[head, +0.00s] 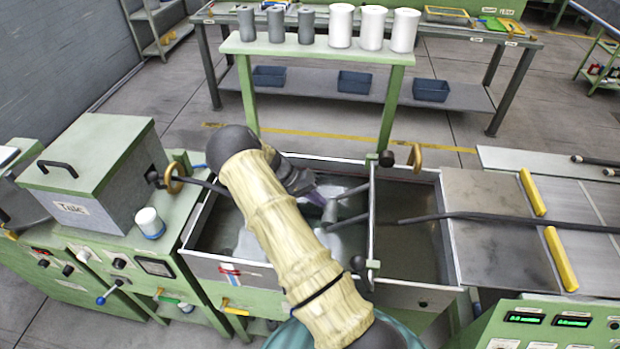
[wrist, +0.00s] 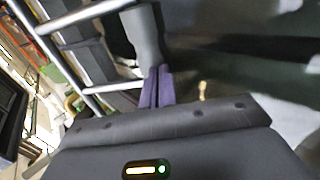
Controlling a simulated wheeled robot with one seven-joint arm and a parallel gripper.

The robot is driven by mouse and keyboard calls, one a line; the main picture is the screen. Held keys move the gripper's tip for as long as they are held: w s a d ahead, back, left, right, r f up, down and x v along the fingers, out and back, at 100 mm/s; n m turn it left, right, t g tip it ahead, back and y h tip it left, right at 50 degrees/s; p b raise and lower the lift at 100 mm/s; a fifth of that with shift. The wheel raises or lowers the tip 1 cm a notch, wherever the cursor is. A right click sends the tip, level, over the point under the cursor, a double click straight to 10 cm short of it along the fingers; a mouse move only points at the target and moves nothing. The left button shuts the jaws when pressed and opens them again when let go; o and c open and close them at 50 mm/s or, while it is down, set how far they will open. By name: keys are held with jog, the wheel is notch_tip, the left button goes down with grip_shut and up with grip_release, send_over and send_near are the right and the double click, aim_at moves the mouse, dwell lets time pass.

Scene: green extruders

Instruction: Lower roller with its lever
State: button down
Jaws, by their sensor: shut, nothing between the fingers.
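My gripper (head: 318,196) is over the left water bath, with its purple fingers together and nothing between them. In the wrist view the closed fingers (wrist: 157,86) point at the near end of a grey cylindrical piece (wrist: 147,38); I cannot tell whether they touch it. In the head view this looks like the small grey cylinder (head: 330,212) above the water, with thin grey rods (head: 352,191) running right to the upright frame (head: 373,215). It may be the roller or its lever grip; I cannot tell which. My arm hides part of the bath.
The bath (head: 215,268) has a raised metal rim. A black cable (head: 470,216) runs right over the plate with yellow handles (head: 561,258). A green shelf (head: 300,45) with grey and white spools stands behind.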

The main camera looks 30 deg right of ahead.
jog(key=shift+s+d+f, duration=0.1)
jog(key=shift+s+f, duration=0.25)
jog(key=shift+f, duration=0.15)
jog(key=b+v, duration=0.2)
jog(key=v, duration=1.2)
jog(key=shift+w+a, duration=0.35)
jog(key=shift+w, duration=0.2)
jog(key=shift+a, duration=0.15)
jog(key=s+a+r+n+t+y, duration=0.2)
jog(key=s+a+r, duration=0.1)
jog(key=s, duration=0.5)
jog(key=s+a+r+n+t+y, duration=0.2)
jog(key=s+a+r+n+t, duration=0.1)
jog(key=s, duration=0.5)
jog(key=s+a+r+n+t+y, duration=0.2)
jog(key=s+a+r+y, duration=0.1)
jog(key=s, duration=0.5)
jog(key=shift+a+t, duration=0.3)
jog(key=shift+t, duration=0.1)
